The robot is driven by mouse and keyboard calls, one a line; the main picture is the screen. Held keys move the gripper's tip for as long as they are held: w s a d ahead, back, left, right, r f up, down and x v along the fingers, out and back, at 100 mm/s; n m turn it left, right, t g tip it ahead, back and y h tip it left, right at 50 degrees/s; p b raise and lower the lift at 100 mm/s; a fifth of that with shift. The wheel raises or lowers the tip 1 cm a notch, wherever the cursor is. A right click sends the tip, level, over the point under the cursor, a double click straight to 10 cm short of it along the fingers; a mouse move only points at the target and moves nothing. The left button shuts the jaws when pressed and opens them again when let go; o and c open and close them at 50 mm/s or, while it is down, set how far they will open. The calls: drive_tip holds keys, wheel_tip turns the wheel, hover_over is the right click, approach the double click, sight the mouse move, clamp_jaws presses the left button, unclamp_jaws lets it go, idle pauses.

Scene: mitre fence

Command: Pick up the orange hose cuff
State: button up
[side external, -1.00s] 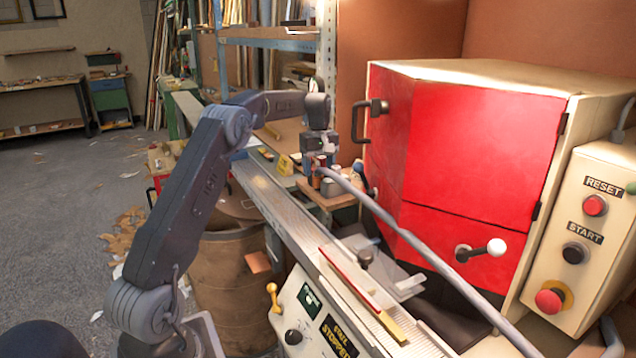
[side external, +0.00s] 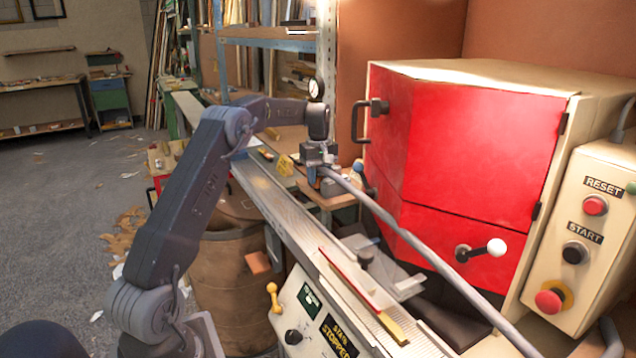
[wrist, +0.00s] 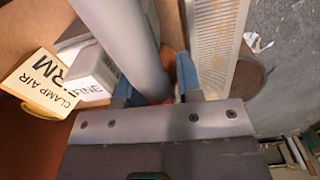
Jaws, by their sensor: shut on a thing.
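My gripper (wrist: 158,93) has blue fingers on either side of a grey hose in the wrist view. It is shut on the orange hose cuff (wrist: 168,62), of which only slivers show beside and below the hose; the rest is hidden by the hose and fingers. In the side view my gripper (side external: 318,177) is at the upper end of the grey hose (side external: 415,240), beside the long metal fence. The cuff cannot be made out clearly there.
The hose runs down to the lower right, past the red machine door (side external: 480,150). A label reading CLAMP AIR (wrist: 38,84) and a grey-white block (wrist: 95,75) lie close left of my gripper in the wrist view. The metal fence (side external: 285,215) runs alongside.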

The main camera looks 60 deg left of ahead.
sight(319, 175)
drive_tip(key=shift+c, duration=0.4)
drive_tip(key=shift+r, duration=0.15)
drive_tip(key=shift+r, duration=0.25)
wheel_tip(319, 175, up, 4)
drive_tip(key=shift+f, duration=0.2)
drive_tip(key=s+a+r, duration=0.5)
drive_tip(key=s+r, duration=0.2)
drive_tip(key=s, duration=0.3)
drive_tip(key=s+d+m, duration=0.5)
drive_tip(key=d+m, duration=0.4)
drive_tip(key=w+a+n, duration=0.4)
drive_tip(key=a+n, duration=0.5)
drive_tip(key=shift+w+f, duration=0.2)
drive_tip(key=shift+w, duration=0.05)
